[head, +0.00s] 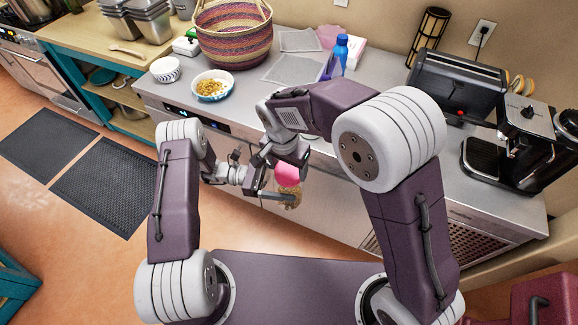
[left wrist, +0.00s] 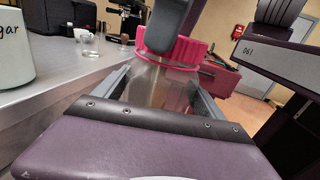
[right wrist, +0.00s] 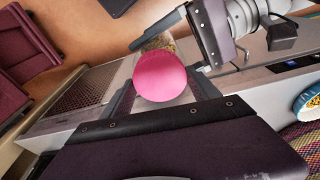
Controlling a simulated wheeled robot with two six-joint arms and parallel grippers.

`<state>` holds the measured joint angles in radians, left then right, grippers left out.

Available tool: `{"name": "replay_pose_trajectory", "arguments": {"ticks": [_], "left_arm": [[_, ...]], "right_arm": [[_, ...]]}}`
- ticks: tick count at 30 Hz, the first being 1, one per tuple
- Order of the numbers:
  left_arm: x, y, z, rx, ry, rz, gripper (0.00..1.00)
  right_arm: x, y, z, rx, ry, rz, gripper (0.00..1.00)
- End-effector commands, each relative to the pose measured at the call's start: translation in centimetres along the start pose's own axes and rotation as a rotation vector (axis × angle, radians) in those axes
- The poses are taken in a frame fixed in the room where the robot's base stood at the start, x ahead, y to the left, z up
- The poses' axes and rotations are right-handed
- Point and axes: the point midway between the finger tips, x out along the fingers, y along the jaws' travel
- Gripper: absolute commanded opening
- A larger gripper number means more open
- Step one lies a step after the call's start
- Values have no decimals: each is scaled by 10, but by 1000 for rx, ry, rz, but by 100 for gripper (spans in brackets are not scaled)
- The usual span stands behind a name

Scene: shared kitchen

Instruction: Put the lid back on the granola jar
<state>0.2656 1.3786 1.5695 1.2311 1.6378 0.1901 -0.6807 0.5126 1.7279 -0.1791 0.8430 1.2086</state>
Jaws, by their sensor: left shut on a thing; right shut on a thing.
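The granola jar (head: 291,199) is clear with brown contents. My left gripper (head: 276,196) is shut on its body and holds it in the air in front of the counter. The jar also shows between the fingers in the left wrist view (left wrist: 160,88). The pink lid (head: 288,174) is at the jar's mouth, and my right gripper (head: 287,163) is shut on it from above. The lid's ribbed rim shows in the left wrist view (left wrist: 172,50), and its round top faces the right wrist camera (right wrist: 161,77). I cannot tell whether the lid is seated or just above the rim.
The grey counter (head: 225,118) runs behind both grippers. A bowl of granola (head: 211,86), a striped bowl (head: 166,69), a woven basket (head: 233,35) and a blue bottle (head: 340,52) stand on it. A toaster (head: 457,86) and coffee machine (head: 530,140) are at the right.

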Motion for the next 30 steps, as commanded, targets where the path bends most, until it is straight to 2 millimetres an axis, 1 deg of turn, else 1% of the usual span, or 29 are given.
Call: {"name": "replay_pose_trajectory", "arguments": {"ticks": [3,5,6,8,9,12,15,18,20,28,29,30], "left_arm": [[0,0,0,1,2,1,0],[0,0,0,1,2,1,0],[0,0,0,1,2,1,0],[0,0,0,1,2,0,0],[0,0,0,1,2,0,0],[0,0,0,1,2,0,0],[0,0,0,1,2,0,0],[0,0,0,1,2,0,0],[0,0,0,1,2,0,0],[0,0,0,0,2,-1,0],[0,0,0,0,2,-1,0],[0,0,0,0,2,-1,0]], "right_arm": [[0,-2,0,379,0,58,32],[1,-3,-1,592,0,90,32],[1,-3,-1,740,-1,113,32],[1,-3,-2,963,-1,147,32],[1,-4,-2,1109,-2,169,32],[1,-3,-4,1434,-3,219,32],[2,-3,-4,1667,-3,255,32],[1,-3,-4,1797,-4,275,32],[1,-3,-4,1832,-3,279,32],[1,-3,-4,1841,-3,279,32],[1,-3,-4,1840,-3,279,76],[1,-3,-4,1840,-3,279,87]]}}
